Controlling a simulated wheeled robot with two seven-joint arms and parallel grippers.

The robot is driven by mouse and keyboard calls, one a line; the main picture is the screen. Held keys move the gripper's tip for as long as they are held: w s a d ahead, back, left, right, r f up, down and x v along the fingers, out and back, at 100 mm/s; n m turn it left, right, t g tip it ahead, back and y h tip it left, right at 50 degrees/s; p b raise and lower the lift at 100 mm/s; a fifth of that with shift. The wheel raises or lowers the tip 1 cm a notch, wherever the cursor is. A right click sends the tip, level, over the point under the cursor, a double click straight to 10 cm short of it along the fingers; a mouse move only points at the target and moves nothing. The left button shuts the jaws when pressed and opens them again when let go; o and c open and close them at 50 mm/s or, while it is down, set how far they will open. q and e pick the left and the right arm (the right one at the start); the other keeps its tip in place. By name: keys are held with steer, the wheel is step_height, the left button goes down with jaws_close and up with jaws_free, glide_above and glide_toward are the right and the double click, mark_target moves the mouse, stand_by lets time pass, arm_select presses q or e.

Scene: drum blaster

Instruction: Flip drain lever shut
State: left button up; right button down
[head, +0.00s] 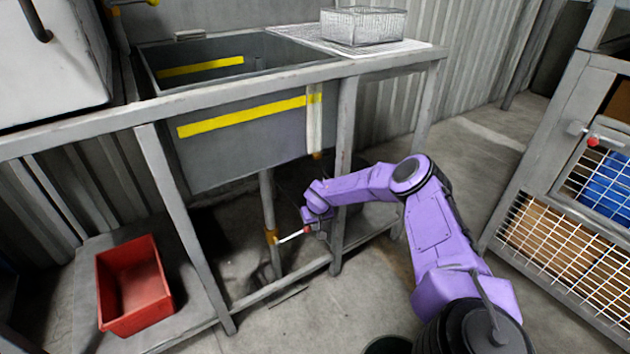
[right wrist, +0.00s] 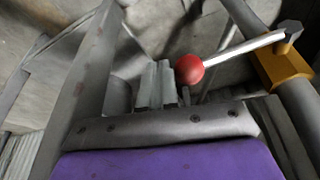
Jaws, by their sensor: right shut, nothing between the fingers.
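The drain lever (head: 291,237) is a pale rod with a red knob at its free end, under the sink. It sticks out to the right from a brass valve (head: 271,237) on the vertical drain pipe (head: 267,200), sloping slightly upward. In the right wrist view the red knob (right wrist: 189,70), rod (right wrist: 238,49) and brass valve (right wrist: 283,66) show clearly. My right gripper (head: 310,229) is shut and empty beside the knob. In the right wrist view its fingertips (right wrist: 157,80) are just left of the knob; I cannot tell whether they touch. My left gripper is out of view.
The grey sink (head: 245,135) with yellow tape stands above the lever. Its frame leg (head: 343,180) is close to my right gripper. A red bin (head: 135,287) sits on the lower shelf at left. A wire basket (head: 363,27) is on the drainboard. A mesh cage (head: 570,220) stands right.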

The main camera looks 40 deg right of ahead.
steer(key=shift+r, duration=0.1)
steer(key=p+v, duration=0.5)
steer(key=v, duration=0.5)
steer(key=shift+s, duration=0.15)
steer(key=shift+a+r, duration=0.15)
